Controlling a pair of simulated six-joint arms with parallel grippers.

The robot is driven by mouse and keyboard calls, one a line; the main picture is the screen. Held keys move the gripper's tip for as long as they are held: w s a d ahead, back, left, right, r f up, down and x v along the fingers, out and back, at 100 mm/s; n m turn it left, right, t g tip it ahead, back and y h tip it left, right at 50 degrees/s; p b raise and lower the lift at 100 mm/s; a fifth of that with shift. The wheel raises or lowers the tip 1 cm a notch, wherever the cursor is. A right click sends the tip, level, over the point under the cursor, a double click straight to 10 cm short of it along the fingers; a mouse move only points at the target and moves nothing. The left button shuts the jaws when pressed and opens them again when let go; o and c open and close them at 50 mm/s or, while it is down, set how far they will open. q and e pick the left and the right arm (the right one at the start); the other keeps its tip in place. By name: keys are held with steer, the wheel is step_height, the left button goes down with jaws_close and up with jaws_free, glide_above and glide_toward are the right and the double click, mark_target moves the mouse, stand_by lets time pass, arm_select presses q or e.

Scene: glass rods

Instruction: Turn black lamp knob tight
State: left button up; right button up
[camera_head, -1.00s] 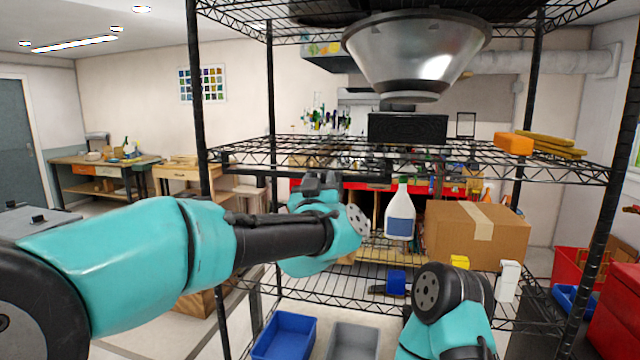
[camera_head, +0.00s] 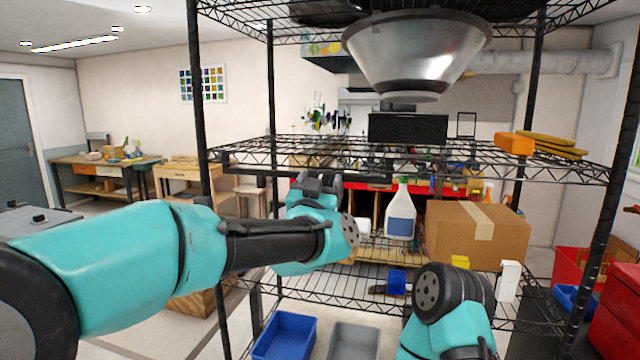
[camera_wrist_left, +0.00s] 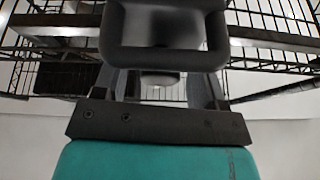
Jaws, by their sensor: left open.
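A large silver lamp-like cone (camera_head: 415,55), wide at the top, sits under the upper rack, with a narrow grey end at its bottom. I cannot make out a black knob on it. My left gripper (camera_head: 318,182) points up below the middle wire shelf, left of and below the cone. In the left wrist view my left gripper (camera_wrist_left: 160,88) shows open and empty, its dark fingers apart. A grey rounded form (camera_wrist_left: 160,77) shows between and beyond them; I cannot tell what it is. My right gripper is out of view.
The middle wire shelf (camera_head: 470,160) lies above my left gripper. A black box (camera_head: 407,128) stands near the cone. An orange block (camera_head: 514,143) lies at right. Below are a white spray bottle (camera_head: 400,215), a cardboard box (camera_head: 478,235) and a blue bin (camera_head: 285,337).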

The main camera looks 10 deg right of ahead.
arm_select(q)
steer(key=shift+s, duration=0.1)
steer(key=v, duration=1.7)
